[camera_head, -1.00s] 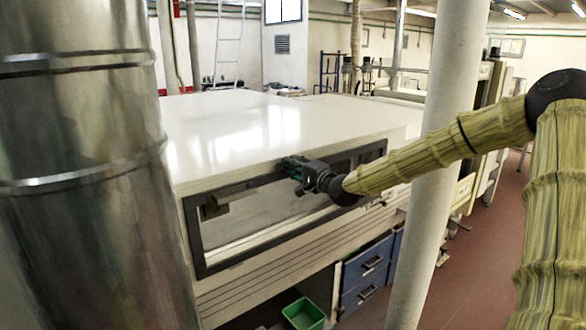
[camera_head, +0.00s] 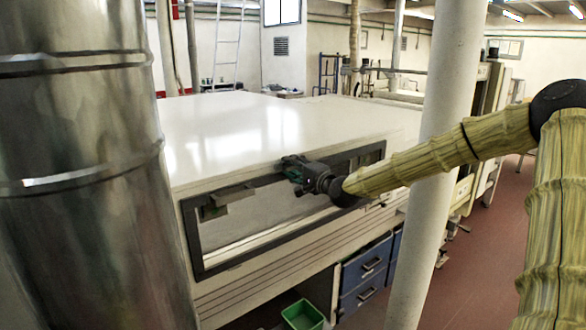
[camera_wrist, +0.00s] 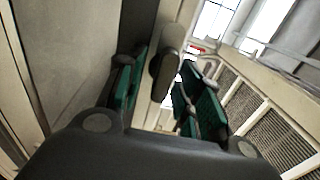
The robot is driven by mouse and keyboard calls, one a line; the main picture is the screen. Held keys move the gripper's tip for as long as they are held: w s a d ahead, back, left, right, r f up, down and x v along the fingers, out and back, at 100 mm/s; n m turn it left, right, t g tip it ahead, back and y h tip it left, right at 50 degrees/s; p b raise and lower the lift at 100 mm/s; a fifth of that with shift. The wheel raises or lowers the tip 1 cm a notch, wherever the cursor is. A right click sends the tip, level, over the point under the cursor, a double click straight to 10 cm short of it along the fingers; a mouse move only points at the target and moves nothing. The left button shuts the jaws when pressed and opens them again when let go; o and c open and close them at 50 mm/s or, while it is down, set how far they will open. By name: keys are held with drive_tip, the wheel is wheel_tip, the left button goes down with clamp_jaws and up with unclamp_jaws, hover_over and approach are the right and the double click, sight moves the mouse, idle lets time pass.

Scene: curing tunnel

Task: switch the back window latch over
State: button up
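The dark-framed window (camera_head: 240,262) is in the long side of the white tunnel housing. My gripper (camera_head: 290,168) is at the window's upper frame edge, near the middle of its length. In the wrist view, a dark, rounded latch handle (camera_wrist: 168,62) stands between the two green-padded fingers of my gripper (camera_wrist: 162,76). The fingers are apart, with gaps visible beside the handle; whether either finger touches it I cannot tell. The latch's base is hidden in the head view. A small grey fitting (camera_head: 228,196) sits at the window's upper left.
A shiny metal duct (camera_head: 85,190) stands close at the left. A white post (camera_head: 437,160) stands in front of the housing, with my arm passing near it. Blue drawers (camera_head: 365,272) and a green bin (camera_head: 302,316) are below. The housing top (camera_head: 250,125) is clear.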

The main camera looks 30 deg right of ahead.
sight(294, 167)
drive_tip(key=shift+a, duration=0.1)
drive_tip(key=shift+s+d, duration=0.15)
drive_tip(key=shift+s, duration=1.5)
drive_tip(key=shift+s+d, duration=0.15)
drive_tip(key=shift+s, duration=1.5)
drive_tip(key=shift+s+d+f, duration=0.1)
drive_tip(key=shift+s+f, duration=0.05)
drive_tip(key=shift+s, duration=0.55)
drive_tip(key=shift+s+d, duration=0.2)
drive_tip(key=shift+s, duration=1.75)
